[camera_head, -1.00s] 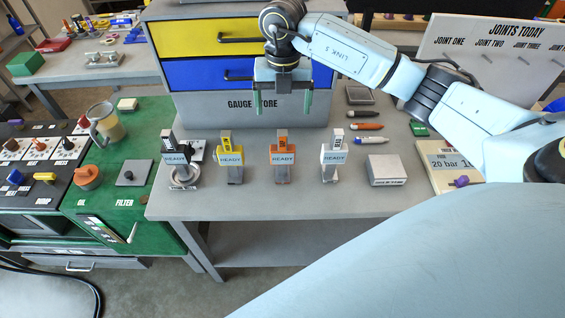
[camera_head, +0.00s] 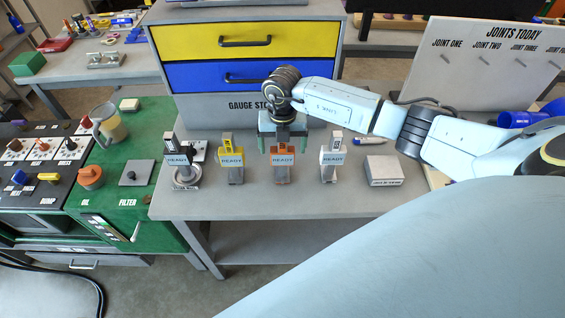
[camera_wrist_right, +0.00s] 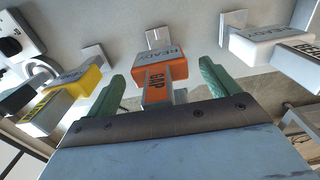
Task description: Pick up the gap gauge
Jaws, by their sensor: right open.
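The gap gauge is the orange-bodied tool (camera_head: 282,158) with a READY label, standing on the grey bench in the head view. In the right wrist view its top reads GAP (camera_wrist_right: 157,80) and lies between the two green fingers. My right gripper (camera_head: 283,145) is open, its fingers on either side of the gauge's upper part, with clear gaps on both sides. In the wrist view the right gripper (camera_wrist_right: 160,88) shows no contact with the gauge. The gripper hides the gauge's top in the head view. My left gripper is not in view.
A yellow gauge (camera_head: 231,158) stands left of it and a white gauge (camera_head: 332,158) right, both labelled READY. A dark one (camera_head: 177,160) stands further left. A grey block (camera_head: 384,170) lies at the right. Drawers (camera_head: 240,40) stand behind.

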